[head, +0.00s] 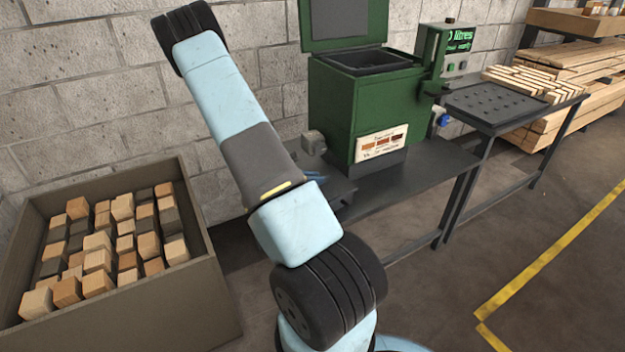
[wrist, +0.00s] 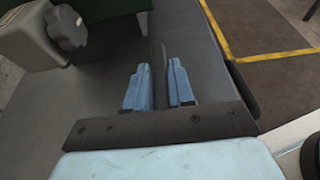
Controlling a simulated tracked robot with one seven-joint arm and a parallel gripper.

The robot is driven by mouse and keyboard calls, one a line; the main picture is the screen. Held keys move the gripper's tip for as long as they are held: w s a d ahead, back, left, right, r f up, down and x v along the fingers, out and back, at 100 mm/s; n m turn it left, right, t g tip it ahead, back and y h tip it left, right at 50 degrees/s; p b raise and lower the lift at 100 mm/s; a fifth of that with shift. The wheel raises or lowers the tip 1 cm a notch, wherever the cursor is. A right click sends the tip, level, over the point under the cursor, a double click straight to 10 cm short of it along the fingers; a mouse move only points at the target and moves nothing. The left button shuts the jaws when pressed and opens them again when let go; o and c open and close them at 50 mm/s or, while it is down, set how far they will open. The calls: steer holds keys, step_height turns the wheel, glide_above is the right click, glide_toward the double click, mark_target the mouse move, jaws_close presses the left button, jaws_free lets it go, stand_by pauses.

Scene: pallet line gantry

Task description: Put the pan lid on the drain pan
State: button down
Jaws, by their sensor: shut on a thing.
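My gripper (wrist: 160,88) shows two blue fingers in the wrist view, closed on a narrow dark grey upright piece (wrist: 158,62). This is probably a grip of the pan lid, but its full outline cannot be told from the grey surfaces around it. In the head view my gripper (head: 316,176) is mostly hidden behind my own arm, low at the left end of the bench. A dark grey flat shape (head: 340,187) shows beside it there. I cannot tell whether it is the lid or the drain pan; no separate pan is clearly visible.
A green machine (head: 375,100) with a raised lid stands on the dark bench (head: 440,160). A grey block with a knob (wrist: 30,40) is close on the left in the wrist view. A crate (head: 200,270) of wooden blocks stands left.

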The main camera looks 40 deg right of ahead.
steer(key=c, duration=1)
jaws_free()
steer(key=shift+o, duration=0.2)
steer(key=shift+a, duration=0.1)
steer(key=v, duration=1.1)
steer(key=s+a+r+m+y, duration=0.2)
steer(key=a+r+m, duration=0.1)
steer(key=r, duration=0.3)
steer(key=s+a+r+m+t+y, duration=0.1)
steer(key=s+a+r+m+y, duration=0.2)
steer(key=r, duration=0.4)
steer(key=s+a+r+m+y, duration=0.2)
steer(key=a+r+m, duration=0.15)
steer(key=r, duration=0.25)
steer(key=s+a+r+m+t+y, duration=0.5)
steer(key=s+a+r+t, duration=0.3)
steer(key=s+a+r, duration=0.6)
step_height(320, 180, up, 3)
steer(key=shift+a+f+m+y, duration=0.2)
steer(key=shift+a+m+y, duration=0.15)
steer(key=shift+a+y, duration=0.55)
steer(key=shift+a, duration=0.1)
